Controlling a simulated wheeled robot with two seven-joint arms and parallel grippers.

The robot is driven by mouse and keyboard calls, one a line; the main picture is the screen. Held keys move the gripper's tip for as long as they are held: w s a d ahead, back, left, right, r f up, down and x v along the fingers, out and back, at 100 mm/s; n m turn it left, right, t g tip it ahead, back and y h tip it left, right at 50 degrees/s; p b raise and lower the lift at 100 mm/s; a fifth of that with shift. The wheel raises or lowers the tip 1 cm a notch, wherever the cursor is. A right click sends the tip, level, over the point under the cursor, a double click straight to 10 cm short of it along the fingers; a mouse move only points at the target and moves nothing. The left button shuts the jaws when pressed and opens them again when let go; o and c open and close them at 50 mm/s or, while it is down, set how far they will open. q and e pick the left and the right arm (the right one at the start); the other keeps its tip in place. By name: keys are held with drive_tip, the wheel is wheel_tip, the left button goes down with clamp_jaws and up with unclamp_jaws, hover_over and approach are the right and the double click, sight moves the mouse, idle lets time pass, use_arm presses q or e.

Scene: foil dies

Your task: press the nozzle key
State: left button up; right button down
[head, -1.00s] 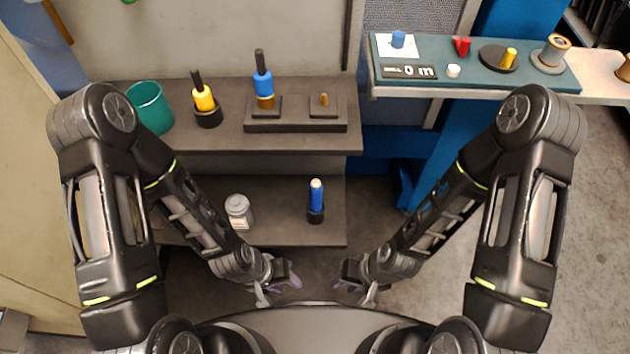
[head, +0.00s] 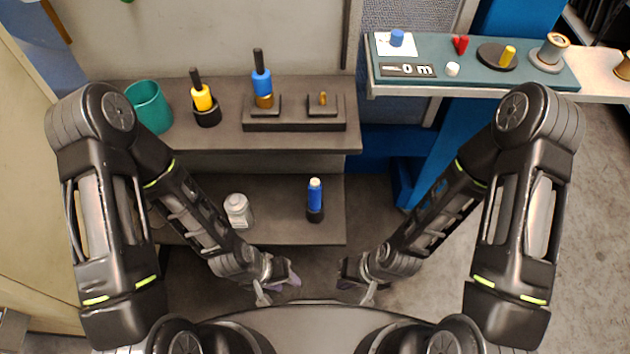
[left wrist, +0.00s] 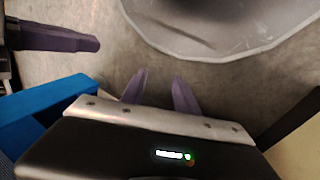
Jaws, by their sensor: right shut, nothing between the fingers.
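A teal board (head: 480,78) at the upper right carries a blue cylinder (head: 397,38) on a white card, a red piece (head: 461,44), a white round knob (head: 452,69), a yellow peg (head: 508,56) on a black disc and a spool (head: 550,53). I cannot tell which of these, if any, is the nozzle key. My left gripper (head: 279,289) is low in front of the shelves, its purple fingers apart and empty in the left wrist view (left wrist: 158,92). My right gripper (head: 357,289) is shut and empty beside it, far from the board.
A two-level dark shelf (head: 230,134) holds a teal cup (head: 149,108), a yellow bottle (head: 202,97), a blue bottle (head: 262,82) and a small brass peg (head: 323,98). A grey jar (head: 237,211) and another blue bottle (head: 315,193) stand below. Floor shows between the shelf and my right arm.

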use_arm(q)
drive_tip(key=shift+c, duration=0.2)
idle(0.6)
clamp_jaws()
idle(1.5)
